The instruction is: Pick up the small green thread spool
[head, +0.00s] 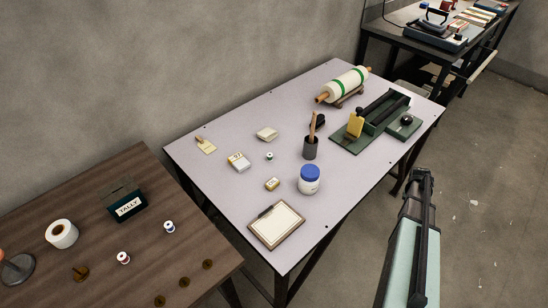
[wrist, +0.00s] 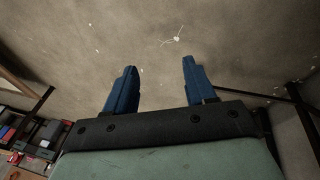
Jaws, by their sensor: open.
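The small green thread spool (head: 269,156) stands on the light table (head: 225,190), near the table's middle, among small boxes. It looks tiny, with pale ends and a green band. My gripper (head: 423,174) is off the table's right side in the head view, over the floor and well apart from the spool. In the wrist view my gripper (wrist: 158,80) has its two blue fingers spread wide, with only floor between them. The spool does not show in the wrist view.
A green device (head: 375,125) sits right. A brown table (head: 95,185) holds red and blue spools.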

